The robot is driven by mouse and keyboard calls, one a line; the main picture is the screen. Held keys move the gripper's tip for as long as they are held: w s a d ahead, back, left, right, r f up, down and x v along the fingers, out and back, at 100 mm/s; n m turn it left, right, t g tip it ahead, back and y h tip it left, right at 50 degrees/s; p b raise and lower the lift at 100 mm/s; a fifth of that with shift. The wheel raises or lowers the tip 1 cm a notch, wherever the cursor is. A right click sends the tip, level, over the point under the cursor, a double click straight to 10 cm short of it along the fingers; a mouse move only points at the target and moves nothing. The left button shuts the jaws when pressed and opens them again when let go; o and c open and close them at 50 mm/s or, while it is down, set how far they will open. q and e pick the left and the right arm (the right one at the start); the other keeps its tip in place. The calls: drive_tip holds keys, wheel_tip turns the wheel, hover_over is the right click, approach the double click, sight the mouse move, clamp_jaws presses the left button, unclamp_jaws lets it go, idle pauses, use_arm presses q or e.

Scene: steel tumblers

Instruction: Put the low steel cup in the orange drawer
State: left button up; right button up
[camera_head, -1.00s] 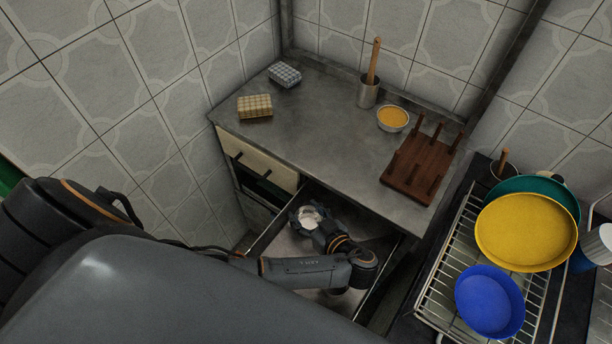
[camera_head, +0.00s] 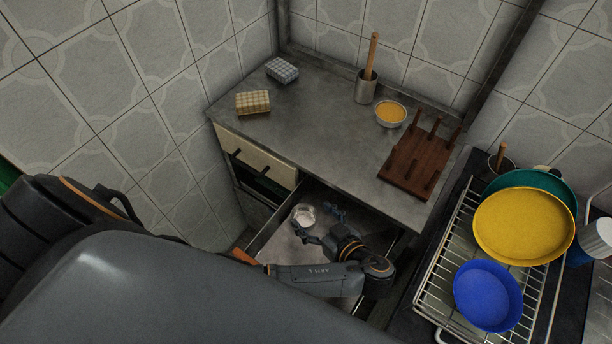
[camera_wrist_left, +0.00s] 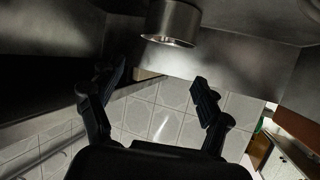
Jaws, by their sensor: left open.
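The low steel cup (camera_head: 303,216) stands inside the open drawer (camera_head: 268,238), near its back left. A sliver of the drawer's orange front (camera_head: 243,257) shows past my arm. My left gripper (camera_head: 319,222) reaches into the drawer with its fingers spread, just right of the cup and apart from it. In the left wrist view the cup (camera_wrist_left: 172,22) is at the top, beyond the open fingers (camera_wrist_left: 158,84), with nothing between them. My right gripper does not show.
The counter above the drawer holds two sponges (camera_head: 252,102), a steel holder (camera_head: 366,88) with a wooden handle, a bowl (camera_head: 390,113) of orange contents and a wooden rack (camera_head: 419,162). A dish rack (camera_head: 440,283) with coloured plates stands at right.

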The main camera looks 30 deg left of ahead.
use_arm(q)
drive_tip(key=shift+v, duration=1.45)
